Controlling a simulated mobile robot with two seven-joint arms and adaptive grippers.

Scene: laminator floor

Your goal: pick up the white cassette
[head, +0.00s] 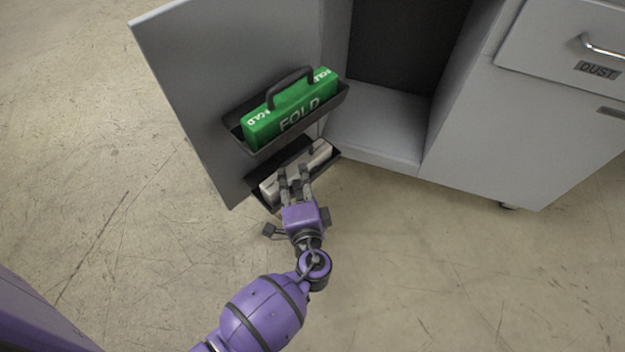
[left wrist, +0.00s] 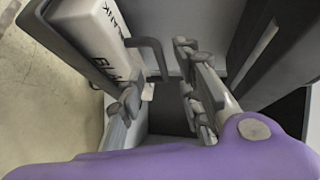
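The white cassette (head: 322,153) sits in the lower dark tray on the inside of the open cabinet door. It is partly hidden behind my left gripper (head: 295,183). In the left wrist view the white cassette (left wrist: 92,30) shows dark lettering and a dark handle (left wrist: 158,52). My left gripper (left wrist: 165,98) is open there, its two fingers well apart. The handle appears ahead of the gap between the fingers; I cannot tell whether they touch it. My right gripper is not in view.
A green cassette (head: 262,127) marked FOLD, with a dark handle, sits in the upper door tray (head: 235,128). The door (head: 190,70) hangs open from a grey cabinet with a drawer labelled DUST (head: 560,35). The floor around is clear.

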